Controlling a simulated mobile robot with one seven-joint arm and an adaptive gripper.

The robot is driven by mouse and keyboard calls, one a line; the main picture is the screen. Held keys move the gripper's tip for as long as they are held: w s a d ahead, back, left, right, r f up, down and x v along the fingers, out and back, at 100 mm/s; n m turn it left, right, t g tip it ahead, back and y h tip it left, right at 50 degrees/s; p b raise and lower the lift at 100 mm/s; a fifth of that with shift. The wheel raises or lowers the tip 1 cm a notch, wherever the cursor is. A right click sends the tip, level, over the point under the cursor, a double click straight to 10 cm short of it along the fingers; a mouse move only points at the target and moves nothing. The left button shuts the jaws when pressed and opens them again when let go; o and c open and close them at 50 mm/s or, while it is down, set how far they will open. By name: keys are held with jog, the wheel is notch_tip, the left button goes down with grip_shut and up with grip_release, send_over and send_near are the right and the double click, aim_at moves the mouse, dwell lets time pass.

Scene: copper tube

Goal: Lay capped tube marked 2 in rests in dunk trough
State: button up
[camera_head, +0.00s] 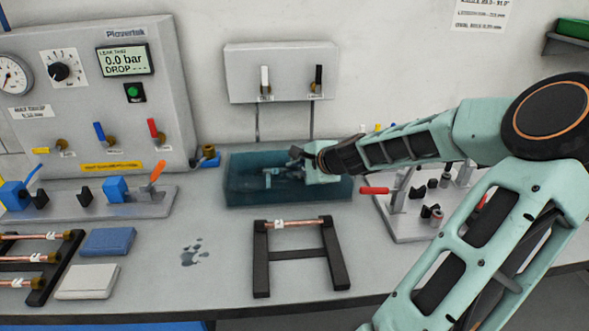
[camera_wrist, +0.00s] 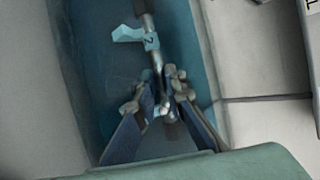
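The capped tube (camera_wrist: 156,62) bears a pale blue tag marked 2 (camera_wrist: 150,41) in the wrist view. It lies in the blue-tinted dunk trough (camera_head: 235,190), lengthwise, with a dark end at the top of the wrist view. In the head view the trough is at the centre, and the tube is partly hidden by my gripper. My gripper (camera_wrist: 160,88) reaches down into the trough with one finger on each side of the tube. The fingertips are close to the tube, but whether they press on it is unclear.
A black stand (camera_head: 262,262) with one copper tube (camera_head: 295,224) stands in front of the trough. A rack (camera_head: 45,280) of copper tubes is at the left. A fixture with a red handle (camera_head: 374,190) stands close right of the trough. The leak-test panel (camera_head: 110,90) is behind left.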

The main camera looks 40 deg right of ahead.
jog(key=o, duration=0.4)
jog(key=shift+s+a+f, duration=0.2)
jog(key=shift+s+f, duration=0.05)
jog(key=shift+f, duration=0.3)
jog(key=shift+s+a+f, duration=0.15)
jog(key=shift+s+f, duration=0.05)
jog(key=shift+f, duration=0.3)
jog(key=shift+s+d+r, duration=0.2)
jog(key=shift+s, duration=0.05)
jog(key=v, duration=0.5)
jog(key=r+v, duration=0.1)
jog(key=v, duration=0.2)
jog(key=shift+w+d+r, duration=0.15)
jog(key=shift+d+r, duration=0.05)
jog(key=shift+s+a+r, duration=0.1)
jog(key=shift+s+r, duration=0.95)
jog(key=shift+r, duration=0.25)
